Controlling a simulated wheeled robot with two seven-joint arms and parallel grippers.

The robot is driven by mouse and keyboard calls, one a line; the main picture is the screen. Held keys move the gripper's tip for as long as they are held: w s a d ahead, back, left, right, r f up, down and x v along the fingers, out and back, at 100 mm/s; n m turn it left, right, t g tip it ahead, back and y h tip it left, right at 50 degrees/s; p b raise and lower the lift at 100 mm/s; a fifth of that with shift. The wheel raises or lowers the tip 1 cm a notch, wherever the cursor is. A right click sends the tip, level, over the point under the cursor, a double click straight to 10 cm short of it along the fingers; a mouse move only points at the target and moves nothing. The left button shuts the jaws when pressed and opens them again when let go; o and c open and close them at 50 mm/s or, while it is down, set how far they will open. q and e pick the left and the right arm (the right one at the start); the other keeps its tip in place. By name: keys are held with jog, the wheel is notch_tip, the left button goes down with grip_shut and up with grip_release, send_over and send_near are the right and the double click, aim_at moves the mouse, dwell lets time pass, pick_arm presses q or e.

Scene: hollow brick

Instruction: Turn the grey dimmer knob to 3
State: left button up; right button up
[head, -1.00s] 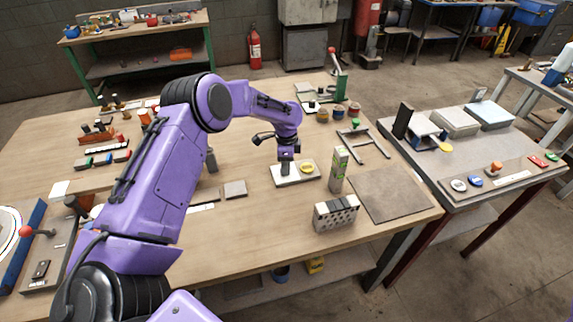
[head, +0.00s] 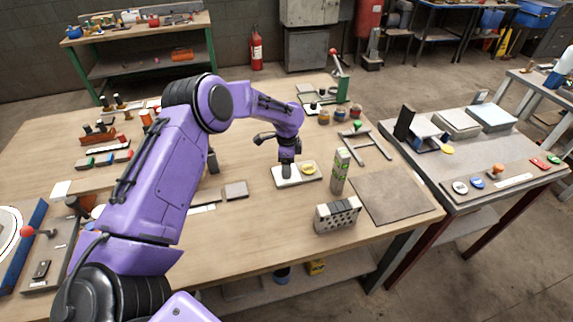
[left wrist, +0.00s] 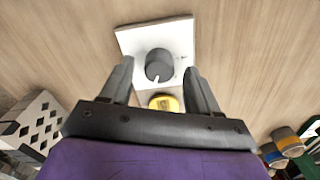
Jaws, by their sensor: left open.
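The grey dimmer knob (left wrist: 158,63) stands on a white plate (left wrist: 181,38) in the left wrist view. A short white mark on the knob points toward the bottom of that picture. No number on the plate is legible. My left gripper (left wrist: 157,72) is open, with one finger on each side of the knob and a visible gap on both sides. In the head view the left gripper (head: 287,172) points down over the white plate (head: 311,180) and hides the knob. A yellow round piece (head: 309,169) sits at the plate's right part. My right gripper is not in view.
A green-grey upright box (head: 340,171) and a hollow brick (head: 338,214) stand to the right of the plate. A flat brown mat (head: 393,196) lies farther right. A small grey block (head: 235,190) lies to the left. Bare wood shows in front of the plate.

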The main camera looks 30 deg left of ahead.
pick_arm(q)
notch_tip(320, 180, up, 11)
jog(key=b, duration=0.1)
jog(key=shift+f+b, duration=0.2)
jog(key=shift+b, duration=0.2)
